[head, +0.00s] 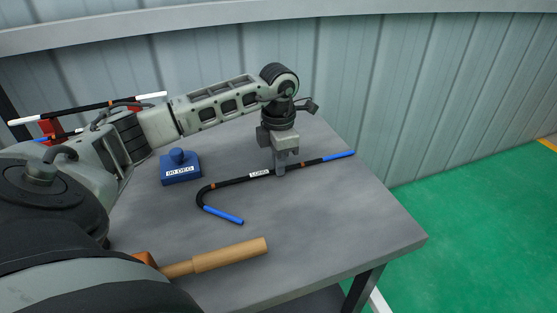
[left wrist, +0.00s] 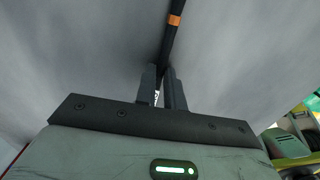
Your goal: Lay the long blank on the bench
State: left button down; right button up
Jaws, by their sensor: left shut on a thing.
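The long blank (head: 232,181) is a thin black rod with blue ends, orange bands and a white label that seems to read "LONG". Its near-left end is bent round into a hook; the rest runs straight to the right. My left gripper (head: 280,170) points down and is shut on the straight part, right of the label. In the left wrist view the blank (left wrist: 171,38) runs away from between the fingers (left wrist: 163,84), with one orange band showing. The blank is at or just above the grey bench (head: 330,235); I cannot tell whether it touches. My right gripper is out of view.
A blue block (head: 180,172) marked "90 DEG" stands on the bench left of the blank. A wooden-handled tool (head: 230,255) lies near the front. White-ended rods (head: 85,107) rest on red supports at the left. A corrugated wall (head: 420,90) stands behind. The bench's right side is clear.

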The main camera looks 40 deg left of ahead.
pick_arm(q)
jog(key=c, duration=1.4)
grip_release()
notch_tip(320, 180, up, 16)
jog(key=p, duration=0.1)
